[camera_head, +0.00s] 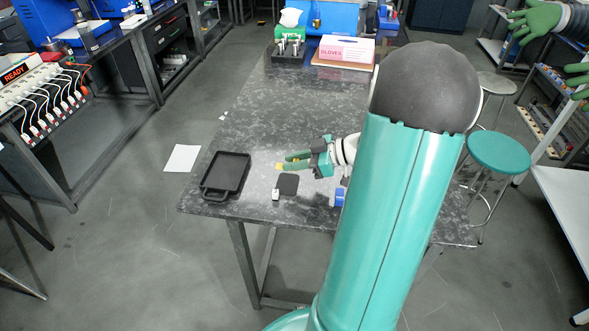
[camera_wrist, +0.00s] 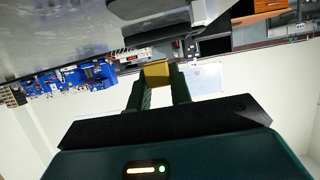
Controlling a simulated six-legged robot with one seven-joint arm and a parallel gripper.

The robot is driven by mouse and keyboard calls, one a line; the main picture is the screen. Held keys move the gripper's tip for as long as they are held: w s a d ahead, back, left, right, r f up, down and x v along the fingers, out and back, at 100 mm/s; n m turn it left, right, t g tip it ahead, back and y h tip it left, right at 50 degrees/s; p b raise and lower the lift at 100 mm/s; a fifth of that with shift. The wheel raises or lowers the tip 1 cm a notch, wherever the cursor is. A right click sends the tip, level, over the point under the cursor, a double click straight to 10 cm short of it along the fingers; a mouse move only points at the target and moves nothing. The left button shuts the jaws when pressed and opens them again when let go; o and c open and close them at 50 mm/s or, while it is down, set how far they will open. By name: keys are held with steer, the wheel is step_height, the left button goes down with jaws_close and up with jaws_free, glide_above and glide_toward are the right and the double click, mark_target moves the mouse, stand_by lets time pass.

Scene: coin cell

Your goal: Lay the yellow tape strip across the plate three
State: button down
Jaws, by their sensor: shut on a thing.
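A yellow tape strip (camera_wrist: 156,73) is held between the two green fingertips of my gripper (camera_wrist: 158,80) in the wrist view. In the head view my gripper (camera_head: 287,162) reaches left over the dark table, and a small bit of the yellow strip shows at its tips. A small dark square plate (camera_head: 289,184) lies on the table just below the gripper in the picture. I cannot read a number on it, so I cannot tell if it is plate three. The gap between strip and plate is unclear.
A black tray with a handle (camera_head: 222,176) lies left of the gripper near the table's edge. A small white item (camera_head: 275,195) stands by the dark plate. A blue item (camera_head: 338,197) is partly hidden by my arm. A gloves box (camera_head: 346,50) stands at the far end.

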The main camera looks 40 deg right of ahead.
steer(key=shift+f, duration=1.55)
steer(key=shift+f, duration=0.3)
steer(key=shift+f, duration=0.3)
